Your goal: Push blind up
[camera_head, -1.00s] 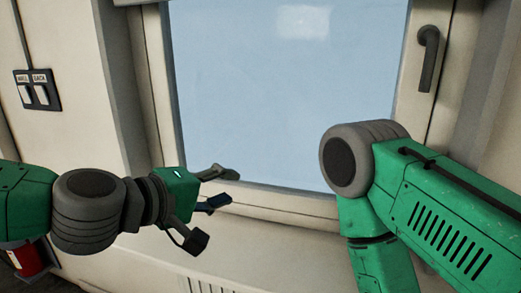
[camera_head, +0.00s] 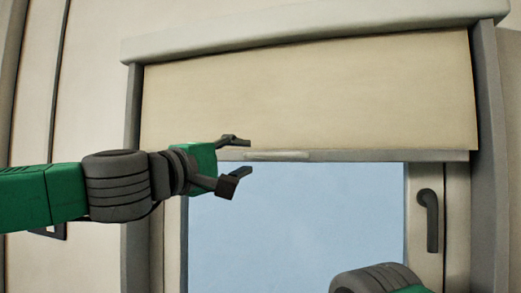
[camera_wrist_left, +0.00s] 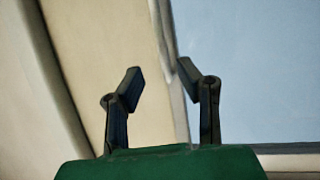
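The beige roller blind (camera_head: 310,95) covers the upper part of the window, with a pale bottom bar (camera_head: 380,156) and a lighter grip piece (camera_head: 277,156) on it. My left gripper (camera_head: 243,156) is open at the left part of the bar, one finger above its height and one below. In the left wrist view, the open fingers (camera_wrist_left: 160,75) show with blind cloth (camera_wrist_left: 95,55) at left and the bar (camera_wrist_left: 180,115) seen in the gap. Nothing is clearly gripped; contact cannot be told. My right gripper is out of view.
The blind's top casing (camera_head: 310,35) spans the window above. Window glass (camera_head: 300,215) shows below the bar. A dark window handle (camera_head: 429,220) is on the right frame. Grey side reveals (camera_head: 490,150) border the window. My right arm shows at the bottom edge.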

